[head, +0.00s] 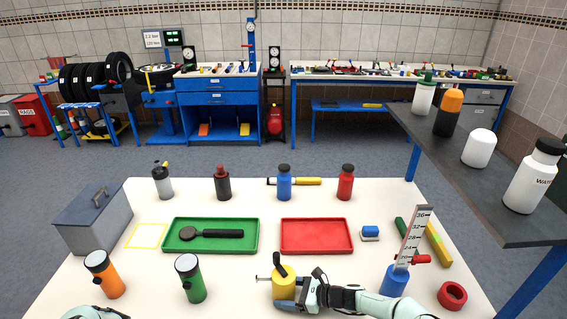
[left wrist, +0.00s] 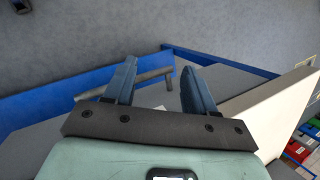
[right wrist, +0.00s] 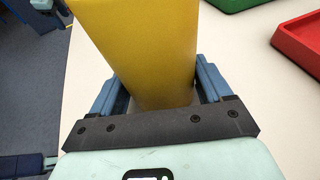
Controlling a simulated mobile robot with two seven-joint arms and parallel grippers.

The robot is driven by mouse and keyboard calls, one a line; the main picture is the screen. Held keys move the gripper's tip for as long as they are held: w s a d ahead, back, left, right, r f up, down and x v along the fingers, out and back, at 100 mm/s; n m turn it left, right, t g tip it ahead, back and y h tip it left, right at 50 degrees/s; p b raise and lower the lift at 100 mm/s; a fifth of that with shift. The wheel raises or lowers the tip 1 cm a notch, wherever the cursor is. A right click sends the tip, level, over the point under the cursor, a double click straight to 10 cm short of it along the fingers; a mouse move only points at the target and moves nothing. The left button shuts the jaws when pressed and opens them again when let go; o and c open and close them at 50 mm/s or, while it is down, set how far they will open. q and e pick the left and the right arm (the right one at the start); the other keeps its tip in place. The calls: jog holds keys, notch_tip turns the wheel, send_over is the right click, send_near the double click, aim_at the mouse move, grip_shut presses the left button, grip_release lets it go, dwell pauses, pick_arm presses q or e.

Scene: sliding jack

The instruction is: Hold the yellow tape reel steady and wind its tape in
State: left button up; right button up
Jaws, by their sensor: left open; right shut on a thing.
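The yellow tape reel (head: 284,289) stands near the front edge of the white table, with a dark crank or knob on top and a short tape end sticking out to its left. My right gripper (head: 286,303) is shut around its lower body. In the right wrist view the yellow reel (right wrist: 140,45) fills the space between the two blue fingers. My left gripper (left wrist: 158,65) is open and empty in the left wrist view, above the floor beside a blue-edged table. In the head view only a bit of my left arm shows at the bottom left.
A green tray (head: 168,248) holding a dark tool and an empty red tray (head: 316,237) lie behind the reel. An orange flashlight (head: 106,277) and a green one (head: 191,281) stand to the left. An upright ruler (head: 411,237) on a blue jack and a red ring (head: 452,296) are right.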

pick_arm(q)
jog(key=w+d+r+n+t+y, duration=0.1)
jog(key=w+r+t, duration=0.3)
jog(key=w+r, duration=0.8)
jog(key=w+d+r+n+t, duration=0.2)
jog(key=w+d+r+t, duration=0.1)
jog(key=w+d+r, duration=0.4)
notch_tip(320, 180, up, 8)
jog(key=g+h, duration=0.1)
jog(key=h, duration=0.5)
send_over(276, 255)
jog(key=shift+w+a+f, duration=0.15)
jog(key=shift+w+a, duration=0.2)
jog(key=shift+s+d, duration=0.15)
jog(key=shift+d, duration=0.2)
jog(key=shift+d+f, duration=0.1)
jog(key=shift+f, duration=4.4)
